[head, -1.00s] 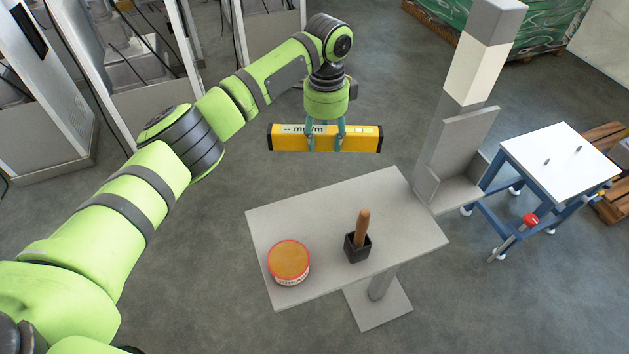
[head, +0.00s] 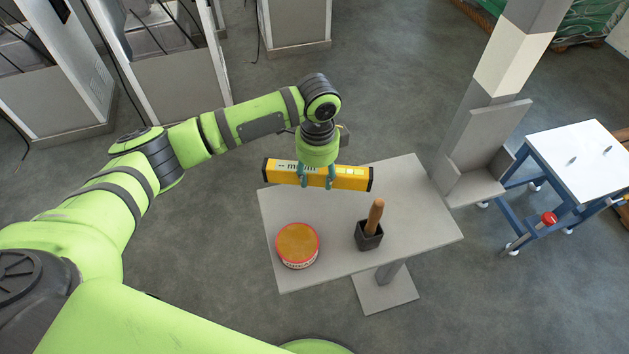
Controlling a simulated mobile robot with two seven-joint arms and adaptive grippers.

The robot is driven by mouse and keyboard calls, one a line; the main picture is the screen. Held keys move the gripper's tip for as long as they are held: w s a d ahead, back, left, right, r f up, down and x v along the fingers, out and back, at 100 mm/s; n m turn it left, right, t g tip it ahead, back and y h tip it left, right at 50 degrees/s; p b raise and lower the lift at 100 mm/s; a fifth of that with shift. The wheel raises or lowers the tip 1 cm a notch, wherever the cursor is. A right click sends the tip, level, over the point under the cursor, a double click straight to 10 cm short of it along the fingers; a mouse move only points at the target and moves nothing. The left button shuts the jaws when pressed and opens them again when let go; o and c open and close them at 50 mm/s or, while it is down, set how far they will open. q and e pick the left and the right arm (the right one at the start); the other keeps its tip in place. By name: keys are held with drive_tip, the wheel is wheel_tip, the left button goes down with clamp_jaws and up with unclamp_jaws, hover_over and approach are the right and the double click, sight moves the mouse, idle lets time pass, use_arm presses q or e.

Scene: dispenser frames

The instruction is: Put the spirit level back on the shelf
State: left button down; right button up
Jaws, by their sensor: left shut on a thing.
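The yellow spirit level (head: 345,178) with black end caps is held roughly level. My left gripper (head: 315,184) is shut on it near its middle, fingers pointing down. In the head view the level overlaps the far left part of the grey table, and it appears to hang above the surface. A grey shelf (head: 475,187) with an upright back panel is on the grey post to the right of the table, apart from the level. The shelf's visible surface looks bare. My right gripper is not in view.
On the grey table (head: 420,210) stand a round tin (head: 297,246) with an orange top and red rim, and a dark square cup (head: 368,238) holding a wooden handle (head: 375,214). A blue-framed white-topped table (head: 585,155) stands at right. Machines (head: 165,60) stand at back left.

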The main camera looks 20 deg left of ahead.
sight(315, 198)
use_arm(q)
drive_tip(key=shift+s+a+f, duration=0.1)
drive_tip(key=shift+s+f, duration=0.3)
drive_tip(key=shift+s, duration=0.1)
wheel_tip(315, 198, down, 3)
drive_tip(key=shift+f+p, duration=0.15)
drive_tip(key=shift+p, duration=0.5)
drive_tip(key=shift+f, duration=0.25)
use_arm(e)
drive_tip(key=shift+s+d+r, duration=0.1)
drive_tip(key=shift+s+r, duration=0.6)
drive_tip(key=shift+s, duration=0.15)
use_arm(q)
drive_tip(key=c, duration=0.6)
unclamp_jaws()
drive_tip(key=shift+f, duration=0.15)
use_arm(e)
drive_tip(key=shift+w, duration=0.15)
